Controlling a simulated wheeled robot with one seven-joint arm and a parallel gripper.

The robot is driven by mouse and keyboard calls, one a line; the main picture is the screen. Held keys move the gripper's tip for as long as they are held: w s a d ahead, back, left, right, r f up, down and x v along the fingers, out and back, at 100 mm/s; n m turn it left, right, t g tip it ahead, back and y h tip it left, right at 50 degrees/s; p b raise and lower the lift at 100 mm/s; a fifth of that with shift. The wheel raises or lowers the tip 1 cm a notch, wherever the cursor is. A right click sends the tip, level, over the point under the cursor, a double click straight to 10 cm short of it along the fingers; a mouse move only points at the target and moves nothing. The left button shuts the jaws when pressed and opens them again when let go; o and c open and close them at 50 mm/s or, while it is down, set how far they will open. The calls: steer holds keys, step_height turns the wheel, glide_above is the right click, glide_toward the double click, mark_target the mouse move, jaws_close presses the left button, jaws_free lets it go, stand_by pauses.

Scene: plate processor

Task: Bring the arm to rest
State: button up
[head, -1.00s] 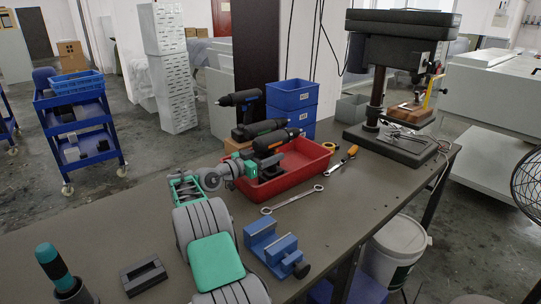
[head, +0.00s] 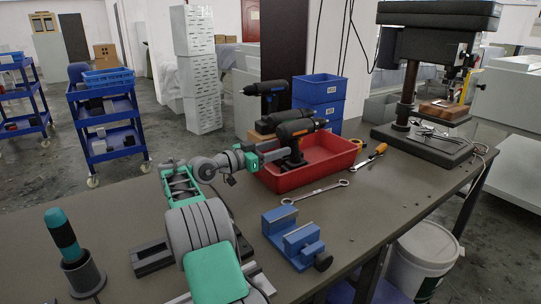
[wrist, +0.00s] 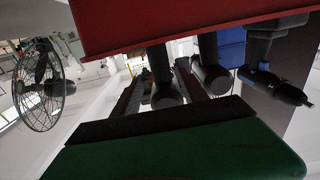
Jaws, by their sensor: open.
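My arm, grey with green covers, reaches over the bench from the front in the head view. My gripper (head: 272,152) is at the left end of the red tray (head: 335,160), close to the orange-banded drill (head: 297,135). Whether it touches the drill is hard to tell. In the wrist view my gripper (wrist: 158,82) shows two dark fingers spread apart, with nothing seen held between them. The red tray also shows there, across the top (wrist: 170,22).
On the bench stand a blue vise (head: 292,238), a wrench (head: 315,192), a screwdriver in a holder (head: 63,238), a blue-banded drill (head: 265,92), blue bins (head: 318,95) and a drill press (head: 430,135). A blue cart (head: 105,125) stands on the floor behind. A fan (wrist: 38,85) shows in the wrist view.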

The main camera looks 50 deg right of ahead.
steer(key=shift+w+a+r, duration=0.15)
steer(key=shift+w+r, duration=0.05)
steer(key=shift+w, duration=0.15)
steer(key=w+a+r+n+t+y+p, duration=0.3)
steer(key=w+a+r+n+t+p, duration=0.2)
steer(key=w+a+r+t+p, duration=0.3)
steer(key=w+a+n+t+y+p, duration=0.1)
steer(key=a+n+t+y+p, duration=0.35)
steer(key=a, duration=1.05)
steer(key=s+a+n+g+y+p, duration=0.1)
steer(key=s+a+n+y+p, duration=0.3)
steer(key=s+a, duration=0.5)
steer(key=s+a+f+n+g+y+p, duration=0.1)
steer(key=s+a+n+y+p, duration=0.4)
steer(key=a, duration=1.5)
steer(key=s+n+g+p, duration=0.1)
steer(key=s+n+p, duration=0.2)
steer(key=shift+s+a+f+p, duration=0.25)
steer(key=shift+s+a+p, duration=0.05)
steer(key=shift+s+p, duration=0.1)
